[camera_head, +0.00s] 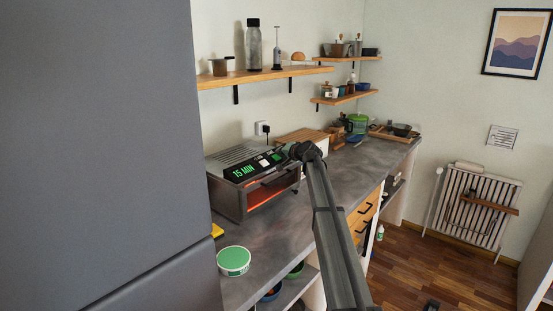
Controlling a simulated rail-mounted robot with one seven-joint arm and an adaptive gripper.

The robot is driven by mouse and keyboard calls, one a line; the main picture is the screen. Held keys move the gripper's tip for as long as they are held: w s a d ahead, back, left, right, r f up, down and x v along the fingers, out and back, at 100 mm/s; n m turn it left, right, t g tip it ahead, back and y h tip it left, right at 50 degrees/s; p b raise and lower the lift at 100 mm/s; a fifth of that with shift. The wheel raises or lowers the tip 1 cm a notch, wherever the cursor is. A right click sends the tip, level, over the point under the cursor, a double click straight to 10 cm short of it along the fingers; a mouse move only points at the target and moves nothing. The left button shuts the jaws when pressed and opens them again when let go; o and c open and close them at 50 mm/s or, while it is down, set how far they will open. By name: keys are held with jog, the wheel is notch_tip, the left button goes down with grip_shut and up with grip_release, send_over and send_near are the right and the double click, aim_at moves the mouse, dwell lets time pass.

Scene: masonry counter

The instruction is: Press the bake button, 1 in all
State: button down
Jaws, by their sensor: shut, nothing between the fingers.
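A dark metal toaster oven (236,204) stands on the grey counter, with an orange glow inside. Its slanted control panel (254,167) shows green digits reading "15 MIN". Small lit controls sit at the right end of the panel; their labels are too small to read, so I cannot tell which is the bake button. My arm reaches up from the bottom of the view. My gripper (287,150) is shut and empty, at the right end of the panel. The gripper and wrist partly hide that end, and I cannot tell whether the fingertips touch a control.
A tall grey cabinet (105,150) fills the left side. A wooden box (303,137) is behind the gripper. Wall shelves (270,75) hang above. Open floor lies at the right.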

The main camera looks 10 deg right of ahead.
jog(key=shift+r, duration=0.1)
jog(key=r, duration=0.1)
jog(key=s+d+r, duration=0.1)
jog(key=r, duration=0.1)
jog(key=r+p, duration=0.1)
jog(key=shift+s+d+r, duration=0.15)
jog(key=shift+s+d, duration=0.15)
jog(key=shift+s, duration=0.05)
dwell(0.5)
